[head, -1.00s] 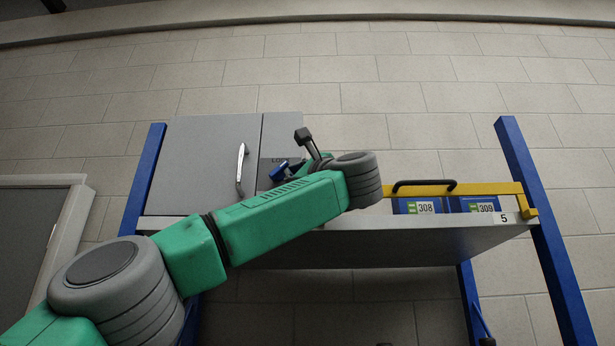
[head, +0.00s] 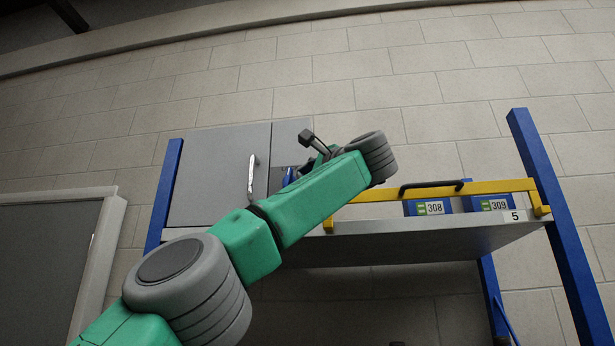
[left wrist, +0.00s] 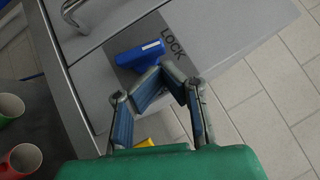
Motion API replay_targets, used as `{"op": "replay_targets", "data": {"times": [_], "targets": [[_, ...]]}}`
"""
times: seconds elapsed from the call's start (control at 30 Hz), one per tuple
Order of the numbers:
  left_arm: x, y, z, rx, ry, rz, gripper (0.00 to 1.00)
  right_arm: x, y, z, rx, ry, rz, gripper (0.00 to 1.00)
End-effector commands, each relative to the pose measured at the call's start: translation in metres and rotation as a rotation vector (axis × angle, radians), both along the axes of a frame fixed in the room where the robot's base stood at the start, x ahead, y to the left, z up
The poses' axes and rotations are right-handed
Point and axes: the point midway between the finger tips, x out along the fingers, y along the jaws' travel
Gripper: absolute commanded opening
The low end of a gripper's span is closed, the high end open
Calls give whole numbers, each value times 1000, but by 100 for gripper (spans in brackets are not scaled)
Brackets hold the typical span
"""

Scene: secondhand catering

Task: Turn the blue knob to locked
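The blue knob (left wrist: 139,56) is a bar-shaped handle on a dark plate on the grey cabinet (head: 222,172). In the left wrist view one end points towards the word LOCK (left wrist: 172,42), and the bar lies roughly crosswise to the lettering. In the head view only a sliver of the knob (head: 289,176) shows beside my arm. My left gripper (left wrist: 160,74) has its fingertips together just beside the knob's near end. Nothing shows between them, and I cannot tell whether they touch the knob. My right gripper is in neither view.
A metal door handle (head: 252,178) is left of the knob. A yellow bar with a black handle (head: 431,187) and blue boxes labelled 308 (head: 430,208) and 309 (head: 494,204) are on the shelf to the right. Green (left wrist: 10,107) and red (left wrist: 24,158) cups stand at left in the wrist view.

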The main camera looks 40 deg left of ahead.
Motion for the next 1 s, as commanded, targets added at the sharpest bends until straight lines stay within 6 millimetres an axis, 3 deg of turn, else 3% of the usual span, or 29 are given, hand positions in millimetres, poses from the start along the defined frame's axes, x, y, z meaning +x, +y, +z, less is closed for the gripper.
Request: {"op": "replay_targets", "data": {"times": [0.3, 1.0], "targets": [[1, 12, 5, 0, 0, -1, 0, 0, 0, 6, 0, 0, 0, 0], [-1, 6, 12, 5, 0, -2, 0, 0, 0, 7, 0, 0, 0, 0]]}}
